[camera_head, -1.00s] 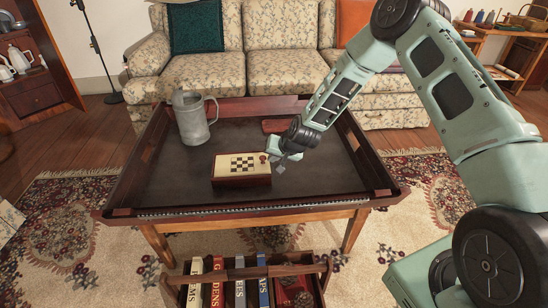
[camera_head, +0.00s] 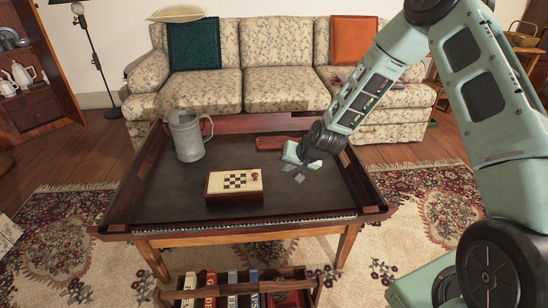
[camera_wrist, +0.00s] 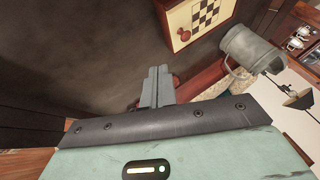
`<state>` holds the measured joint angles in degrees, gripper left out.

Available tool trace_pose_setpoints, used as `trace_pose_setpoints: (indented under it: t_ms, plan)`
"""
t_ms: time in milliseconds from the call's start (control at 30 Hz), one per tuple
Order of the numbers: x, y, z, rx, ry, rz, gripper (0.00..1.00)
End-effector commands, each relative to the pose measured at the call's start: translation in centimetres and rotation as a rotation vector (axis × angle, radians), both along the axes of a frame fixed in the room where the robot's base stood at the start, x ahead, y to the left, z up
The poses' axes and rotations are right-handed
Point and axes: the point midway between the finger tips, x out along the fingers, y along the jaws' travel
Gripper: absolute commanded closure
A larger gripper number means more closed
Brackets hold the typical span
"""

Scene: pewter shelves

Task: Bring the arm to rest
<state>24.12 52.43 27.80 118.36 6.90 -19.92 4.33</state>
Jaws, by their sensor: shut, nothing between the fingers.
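My gripper (camera_head: 297,173) is over the right half of the dark tray-topped coffee table (camera_head: 300,205). It is shut and empty, its two grey fingers together in the wrist view (camera_wrist: 158,86). A small box with a chessboard top (camera_head: 234,184) and a reddish-brown piece on it sits on the table, left of my gripper and apart from it. The box also shows at the top of the wrist view (camera_wrist: 196,18). My arm reaches in from the right, bent at the elbow.
A grey metal tankard (camera_head: 187,136) stands at the table's left. A reddish-brown object (camera_head: 272,143) lies at the back, behind my gripper. The table has raised rims. A floral sofa (camera_head: 270,75) stands behind, and a book caddy (camera_head: 240,290) is on the rug in front.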

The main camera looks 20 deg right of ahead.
Motion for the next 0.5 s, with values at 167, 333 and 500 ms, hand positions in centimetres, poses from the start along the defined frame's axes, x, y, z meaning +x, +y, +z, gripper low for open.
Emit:
trace_pose_setpoints:
  t_ms: [167,333,500]
  plan:
    - [-0.2,0.2,0.3,-0.001,0.0,0.007,1.0]
    - [-2.3,4.2,3.2,-0.033,0.034,0.137,1.0]
    - [-8.6,10.9,8.2,-0.115,0.118,0.394,1.0]
